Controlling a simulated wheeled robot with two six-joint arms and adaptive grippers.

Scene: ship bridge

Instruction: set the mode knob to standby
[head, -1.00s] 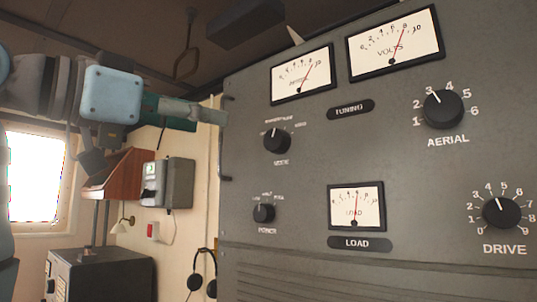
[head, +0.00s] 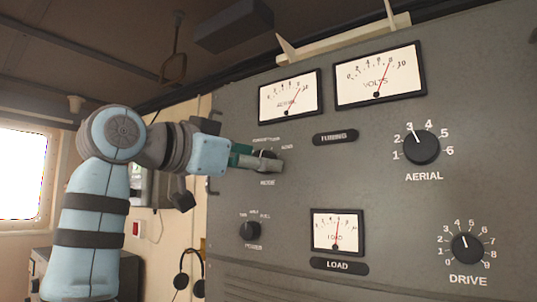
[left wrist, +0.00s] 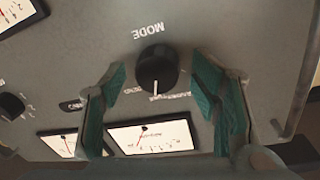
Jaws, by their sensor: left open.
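My left gripper (left wrist: 159,72) is open, with one green-padded finger on each side of the knob and gaps visible. In the head view my left gripper (head: 272,160) is at the knob and covers most of it. My right gripper is not in view.
The panel also carries the power knob (head: 250,231) below, the aerial knob (head: 421,148) and drive knob (head: 467,247) to the right, and several meters. A handle (head: 212,180) stands at the panel's left edge. Headphones (head: 182,281) hang on the wall left of it.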

